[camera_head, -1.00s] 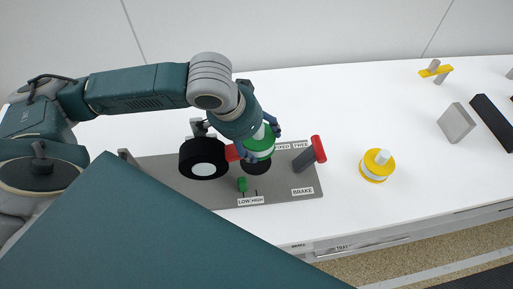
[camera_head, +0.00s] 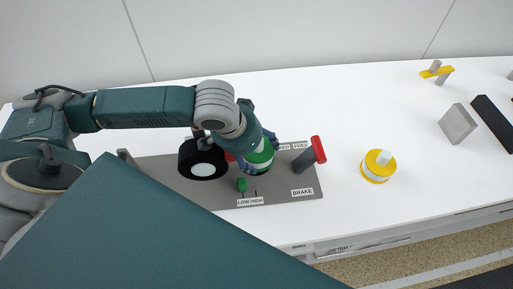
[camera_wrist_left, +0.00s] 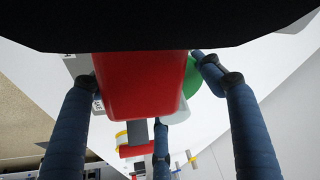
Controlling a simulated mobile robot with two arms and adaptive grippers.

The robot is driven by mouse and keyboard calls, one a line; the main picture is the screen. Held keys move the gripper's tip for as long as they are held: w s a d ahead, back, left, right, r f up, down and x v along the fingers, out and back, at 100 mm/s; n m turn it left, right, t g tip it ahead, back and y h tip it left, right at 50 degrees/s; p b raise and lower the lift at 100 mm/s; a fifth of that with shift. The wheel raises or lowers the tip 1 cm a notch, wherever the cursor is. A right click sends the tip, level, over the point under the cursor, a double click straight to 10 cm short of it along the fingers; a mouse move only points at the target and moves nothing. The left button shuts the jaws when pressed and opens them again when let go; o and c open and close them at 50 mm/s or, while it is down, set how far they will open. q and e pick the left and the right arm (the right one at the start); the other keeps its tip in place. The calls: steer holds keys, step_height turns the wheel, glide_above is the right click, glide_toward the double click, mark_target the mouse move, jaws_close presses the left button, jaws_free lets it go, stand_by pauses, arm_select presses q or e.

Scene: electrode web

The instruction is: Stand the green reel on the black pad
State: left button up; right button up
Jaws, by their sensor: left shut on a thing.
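The green reel (camera_head: 261,158), green with a white band, stands in the grip of my left gripper (camera_head: 262,142) over the grey panel. A green edge of it shows in the left wrist view (camera_wrist_left: 193,77) beside a blue finger. My left fingers close around the reel's upper part. The black pad is hidden beneath the reel, so I cannot tell whether the two touch. In the left wrist view a large red block (camera_wrist_left: 140,85) covers much of the space between the fingers. My right gripper is not in view.
On the grey panel (camera_head: 220,200) stand a black roll (camera_head: 203,168) close to my gripper, a small green lever (camera_head: 242,184) and a red-topped brake lever (camera_head: 309,156). A yellow reel (camera_head: 375,172) and a grey block (camera_head: 457,123) stand to the right. White table lies free between them.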

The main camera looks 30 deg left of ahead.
arm_select(q)
steer(key=o, duration=1.2)
steer(key=shift+c, duration=0.2)
steer(key=shift+r, duration=0.25)
steer(key=p+v, duration=0.3)
steer(key=v, duration=0.9)
steer(key=shift+r, duration=0.4)
